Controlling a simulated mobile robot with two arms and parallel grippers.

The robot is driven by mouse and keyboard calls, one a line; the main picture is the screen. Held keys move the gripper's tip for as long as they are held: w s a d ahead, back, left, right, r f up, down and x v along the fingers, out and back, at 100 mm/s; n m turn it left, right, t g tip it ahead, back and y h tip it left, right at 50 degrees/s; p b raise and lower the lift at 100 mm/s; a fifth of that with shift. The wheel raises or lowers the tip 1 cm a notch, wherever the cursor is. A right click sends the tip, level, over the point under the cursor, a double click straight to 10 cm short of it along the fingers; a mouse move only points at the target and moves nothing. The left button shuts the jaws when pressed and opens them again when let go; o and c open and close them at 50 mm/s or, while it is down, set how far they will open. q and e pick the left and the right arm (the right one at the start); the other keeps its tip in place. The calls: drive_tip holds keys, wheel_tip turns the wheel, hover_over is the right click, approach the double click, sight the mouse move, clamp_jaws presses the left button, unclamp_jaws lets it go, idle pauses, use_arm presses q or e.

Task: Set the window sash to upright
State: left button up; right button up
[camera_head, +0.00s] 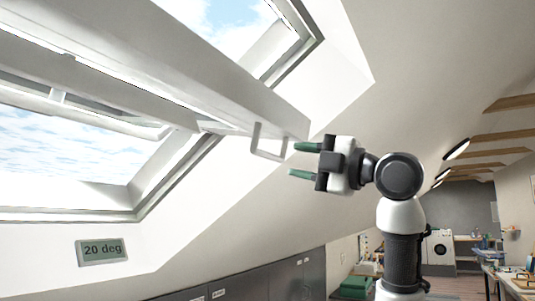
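The white window sash (215,72) is tilted out from its frame in the sloped ceiling and crosses the upper left of the head view. A thin white bar handle (268,143) hangs at its near right corner. A small display (102,250) below the window reads "20 deg". My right gripper (298,160) is just right of the handle, with its two green-tipped fingers apart and pointing left toward it. The fingers look empty; whether a tip touches the handle I cannot tell. My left gripper is not in view.
Dark cabinets (285,282) run along the bottom under the slope. A green box (354,287) stands behind my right arm. A washing machine (438,252) and a cluttered workbench (515,283) are far back right. The air right of the sash is free apart from my arm.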

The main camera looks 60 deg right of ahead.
sight(270, 156)
drive_tip(key=p+x, duration=0.1)
drive_tip(key=x, duration=0.5)
drive_tip(key=shift+w+r+p, duration=0.2)
drive_tip(key=shift+w+p, duration=0.05)
drive_tip(key=shift+p, duration=0.1)
drive_tip(key=shift+w, duration=0.75)
drive_tip(key=shift+c, duration=0.3)
clamp_jaws()
